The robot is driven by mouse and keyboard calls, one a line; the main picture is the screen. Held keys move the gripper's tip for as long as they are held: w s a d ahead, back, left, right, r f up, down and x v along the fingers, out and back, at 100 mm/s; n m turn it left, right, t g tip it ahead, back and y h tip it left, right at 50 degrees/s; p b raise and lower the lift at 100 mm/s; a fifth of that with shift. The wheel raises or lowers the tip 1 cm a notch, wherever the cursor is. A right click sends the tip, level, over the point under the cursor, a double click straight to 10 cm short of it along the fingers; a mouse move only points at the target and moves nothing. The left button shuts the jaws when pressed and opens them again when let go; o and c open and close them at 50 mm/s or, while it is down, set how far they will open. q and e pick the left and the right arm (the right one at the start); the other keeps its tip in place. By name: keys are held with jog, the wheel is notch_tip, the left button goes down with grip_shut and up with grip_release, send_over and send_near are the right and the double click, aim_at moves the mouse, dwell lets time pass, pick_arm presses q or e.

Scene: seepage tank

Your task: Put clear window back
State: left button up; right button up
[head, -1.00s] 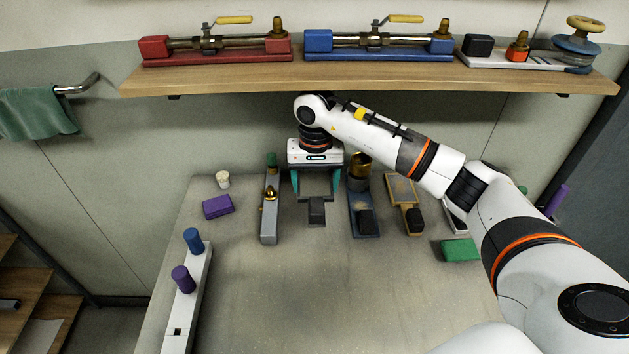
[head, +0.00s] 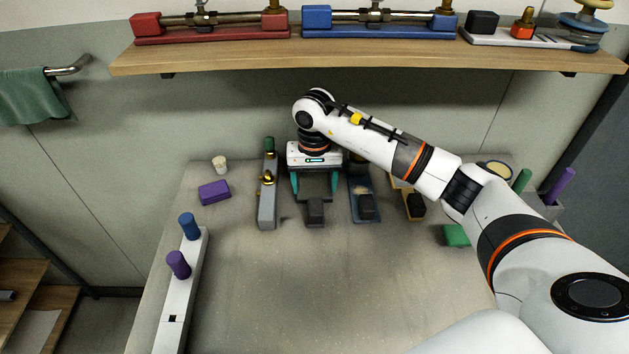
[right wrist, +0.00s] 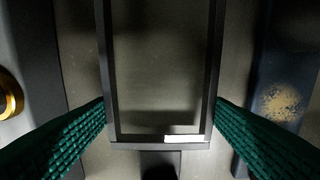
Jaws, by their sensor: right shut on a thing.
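My right gripper (head: 315,188) is shut on the clear window (right wrist: 135,146), a see-through pane in a thin dark rectangular frame. In the right wrist view its green fingers press on the two sides of the frame, near its lower end. A dark block (head: 315,212) shows at the near end of the window between the fingers in the head view. The gripper points down over the back of the table. It is between a grey stand with brass fittings (head: 267,205) and a blue stand with a black block (head: 365,206). My left gripper is not in view.
A purple block (head: 214,192) and a small pale cup-like piece (head: 220,165) lie left. A long white rack (head: 179,300) holds blue and purple pegs. A green block (head: 456,235) lies right. A wooden shelf (head: 340,62) runs above. The table's middle is clear.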

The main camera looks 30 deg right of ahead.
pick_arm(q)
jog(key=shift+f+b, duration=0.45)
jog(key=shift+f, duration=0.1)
pick_arm(e)
jog(key=shift+f, duration=0.55)
jog(key=o, duration=1.2)
jog(key=shift+c, duration=0.2)
